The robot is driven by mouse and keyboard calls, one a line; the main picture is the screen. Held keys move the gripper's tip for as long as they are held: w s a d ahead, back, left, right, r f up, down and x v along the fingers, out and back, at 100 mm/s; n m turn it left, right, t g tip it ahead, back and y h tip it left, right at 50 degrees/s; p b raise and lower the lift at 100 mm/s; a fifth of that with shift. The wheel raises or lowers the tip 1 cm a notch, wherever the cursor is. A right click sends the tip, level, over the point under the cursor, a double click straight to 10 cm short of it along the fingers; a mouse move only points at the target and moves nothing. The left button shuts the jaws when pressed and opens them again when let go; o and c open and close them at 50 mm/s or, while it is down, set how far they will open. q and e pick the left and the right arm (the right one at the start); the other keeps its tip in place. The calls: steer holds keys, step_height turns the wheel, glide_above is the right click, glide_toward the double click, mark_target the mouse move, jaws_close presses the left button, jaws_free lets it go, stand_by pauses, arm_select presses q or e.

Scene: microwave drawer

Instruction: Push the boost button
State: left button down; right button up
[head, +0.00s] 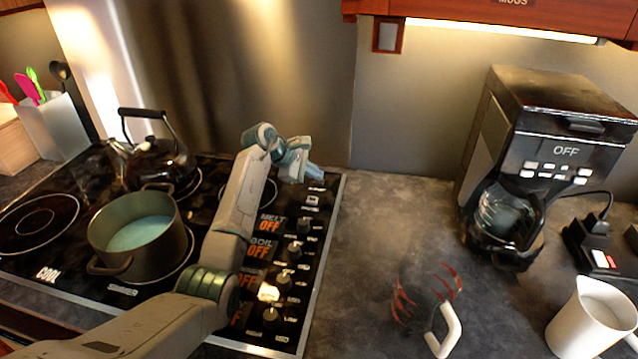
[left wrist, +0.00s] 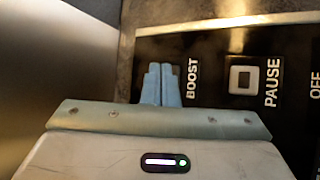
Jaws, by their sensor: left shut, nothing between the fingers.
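The cooktop's black control strip (head: 300,235) runs along its right side, with several knobs and red displays. In the left wrist view the BOOST label (left wrist: 193,78) shows just right of my fingers, and the PAUSE button (left wrist: 243,80) with its label lies further right. My left gripper (head: 316,174) is at the far end of the strip. In the left wrist view its two blue fingers (left wrist: 161,80) are shut together with nothing between them, beside the BOOST label. The boost button itself is hidden, apparently by the fingers; I cannot tell whether they touch it. My right gripper is not in view.
A pot (head: 140,255) and a kettle (head: 158,160) stand on the cooktop, left of my arm. A dark red-striped mug (head: 415,290), a coffee maker (head: 550,130) reading OFF and a white jug (head: 590,325) are on the right counter.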

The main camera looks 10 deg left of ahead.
mark_target(315, 182)
arm_select(q)
steer(key=shift+f+b, duration=0.2)
steer(key=shift+b, duration=0.1)
stand_by(0.5)
steer(key=shift+r, duration=0.7)
steer(key=shift+r+p, duration=1.3)
steer(key=shift+r, duration=1.7)
